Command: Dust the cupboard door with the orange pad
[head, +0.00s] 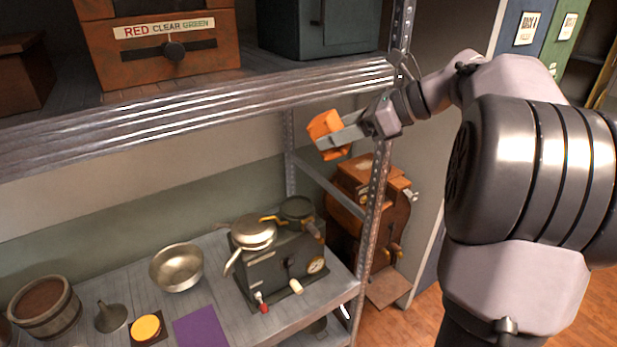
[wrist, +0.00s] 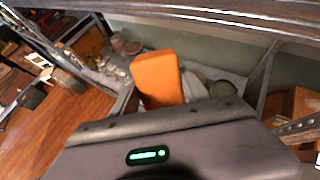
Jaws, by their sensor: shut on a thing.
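My gripper (head: 328,141) is shut on the orange pad (head: 323,125) and holds it in the air beneath the upper shelf's front edge, near the right-hand post. In the wrist view the orange pad (wrist: 157,77) stands up beyond the grey gripper body, and the fingers are hidden. The pad touches nothing but my gripper, as far as I can see. A dark teal cabinet (head: 325,28) stands on the upper shelf, above the pad. Blue and green doors (head: 520,32) with paper labels show at the far right. I cannot tell which is the cupboard door.
The upper shelf (head: 200,118) and its perforated post (head: 376,200) are close to my arm. The lower shelf holds a metal bowl (head: 177,268), a dark stove (head: 280,268) with pans, and a wooden tub (head: 45,308). A brown wooden machine (head: 362,215) stands behind the post.

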